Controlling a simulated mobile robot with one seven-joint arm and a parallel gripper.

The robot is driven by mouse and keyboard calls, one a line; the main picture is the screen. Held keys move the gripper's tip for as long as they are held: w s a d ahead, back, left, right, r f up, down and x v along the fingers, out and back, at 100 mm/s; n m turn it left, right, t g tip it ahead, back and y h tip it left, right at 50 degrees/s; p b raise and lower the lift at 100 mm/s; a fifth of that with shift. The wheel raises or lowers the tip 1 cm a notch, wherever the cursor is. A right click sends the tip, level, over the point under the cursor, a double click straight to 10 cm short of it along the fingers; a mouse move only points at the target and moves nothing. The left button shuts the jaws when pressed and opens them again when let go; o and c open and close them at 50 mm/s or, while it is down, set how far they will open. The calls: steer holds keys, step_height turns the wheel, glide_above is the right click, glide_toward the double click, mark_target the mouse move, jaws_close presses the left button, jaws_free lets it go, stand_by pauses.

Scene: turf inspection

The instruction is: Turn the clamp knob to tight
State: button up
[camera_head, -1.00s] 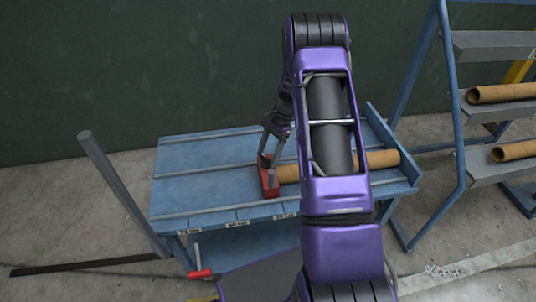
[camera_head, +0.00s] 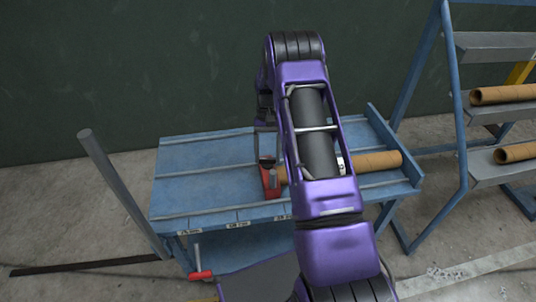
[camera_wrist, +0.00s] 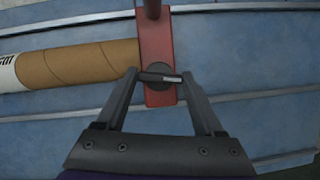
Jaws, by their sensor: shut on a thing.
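The red clamp (camera_head: 268,182) stands on the blue bench, at the end of a brown cardboard tube (camera_head: 375,160). In the wrist view the clamp is a red bar (camera_wrist: 157,40) with a dark round knob (camera_wrist: 160,70) that has a short grey crossbar. My gripper (camera_wrist: 160,76) has one fingertip at each end of the crossbar and is shut on the knob. In the head view my arm hides part of the tube, and the knob is too small to make out.
The blue bench (camera_head: 200,182) has raised rails and small labels on its front edge; its left part is clear. A red-handled crank (camera_head: 201,274) hangs below. A grey post (camera_head: 115,185) leans at left. A rack with tubes (camera_head: 505,95) stands at right.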

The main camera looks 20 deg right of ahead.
steer(key=shift+a+n+h, duration=0.1)
steer(key=shift+n+h, duration=0.3)
steer(key=shift+n, duration=0.6)
steer(key=o, duration=1.4)
steer(key=p+v, duration=0.2)
steer(key=v, duration=1.5)
steer(key=shift+w+a+r, duration=0.1)
steer(key=shift+w+r, duration=0.05)
steer(key=shift+w, duration=0.1)
